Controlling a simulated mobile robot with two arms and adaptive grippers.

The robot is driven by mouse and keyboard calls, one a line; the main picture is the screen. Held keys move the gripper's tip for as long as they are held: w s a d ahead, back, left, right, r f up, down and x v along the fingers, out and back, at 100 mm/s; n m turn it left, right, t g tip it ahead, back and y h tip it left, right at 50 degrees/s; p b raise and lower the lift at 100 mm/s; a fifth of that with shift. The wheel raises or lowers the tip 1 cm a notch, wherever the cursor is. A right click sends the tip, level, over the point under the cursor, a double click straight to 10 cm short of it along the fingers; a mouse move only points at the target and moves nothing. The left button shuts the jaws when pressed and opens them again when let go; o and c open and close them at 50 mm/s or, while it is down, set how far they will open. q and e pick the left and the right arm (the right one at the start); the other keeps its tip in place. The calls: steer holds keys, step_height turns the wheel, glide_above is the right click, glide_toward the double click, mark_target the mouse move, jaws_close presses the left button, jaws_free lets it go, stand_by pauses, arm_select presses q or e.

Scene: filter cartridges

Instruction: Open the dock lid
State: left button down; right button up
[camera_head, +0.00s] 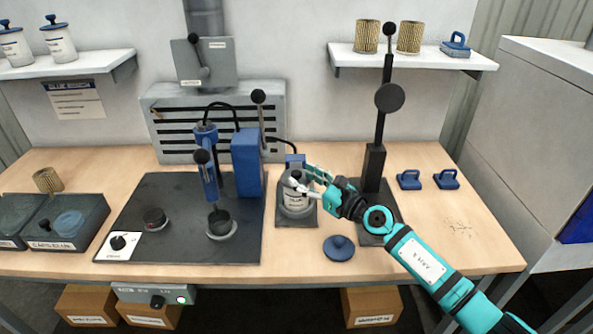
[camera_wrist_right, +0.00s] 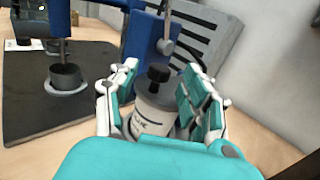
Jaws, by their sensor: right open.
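A white labelled pot (camera_head: 296,201) with a dark knob or neck on top stands on a small dark base (camera_head: 297,222) right of the big black plate. A blue block (camera_head: 295,160) sits behind it. My right gripper (camera_head: 304,180) is at the pot's upper part, fingers open. In the right wrist view the pot (camera_wrist_right: 153,115) is between the two spread fingers (camera_wrist_right: 155,95); whether they touch it I cannot tell. A round blue lid with a knob (camera_head: 339,247) lies on the table to the front right. I cannot tell which part is the dock lid. My left gripper is not in view.
A blue press (camera_head: 246,163) with black-knobbed levers stands left of the pot. A black post (camera_head: 375,160) rises close to my right gripper.

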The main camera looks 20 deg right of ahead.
mark_target(295, 175)
steer(key=x, duration=0.2)
steer(key=shift+w+a, duration=0.1)
steer(key=shift+w, duration=0.15)
steer(key=shift+w+a, duration=0.2)
steer(key=shift+w, duration=0.1)
jaws_close()
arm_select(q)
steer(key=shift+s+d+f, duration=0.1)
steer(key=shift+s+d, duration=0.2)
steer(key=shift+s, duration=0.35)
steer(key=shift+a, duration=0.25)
arm_select(e)
steer(key=shift+w+a+f, duration=0.15)
steer(key=shift+w+f, duration=0.05)
steer(key=shift+f, duration=0.1)
